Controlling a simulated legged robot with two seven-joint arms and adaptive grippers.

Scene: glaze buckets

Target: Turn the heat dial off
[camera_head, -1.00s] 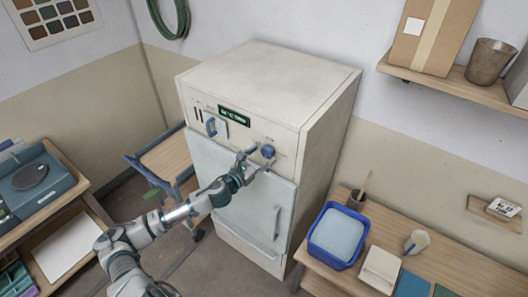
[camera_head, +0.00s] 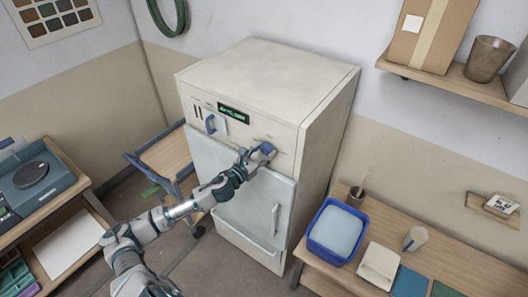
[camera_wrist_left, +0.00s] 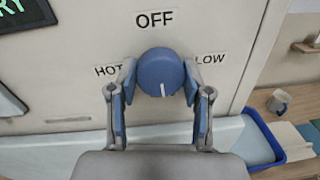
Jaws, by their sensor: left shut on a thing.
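The heat dial (camera_head: 267,148) is a round blue knob on the upper front of a cream cabinet oven (camera_head: 270,80). In the left wrist view the dial (camera_wrist_left: 160,70) sits below the word OFF, with HOT to its left and LOW to its right. Its white mark is at the lower edge and points down, away from OFF. My left gripper (camera_head: 258,153) is shut on the dial; in the wrist view its two fingers (camera_wrist_left: 160,82) grip the dial's left and right sides. My right gripper is not in view.
The pale oven door (camera_head: 276,218) is below. A blue tub (camera_head: 312,246) stands on the right bench. A wooden-topped stand (camera_head: 168,154) is left of the oven.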

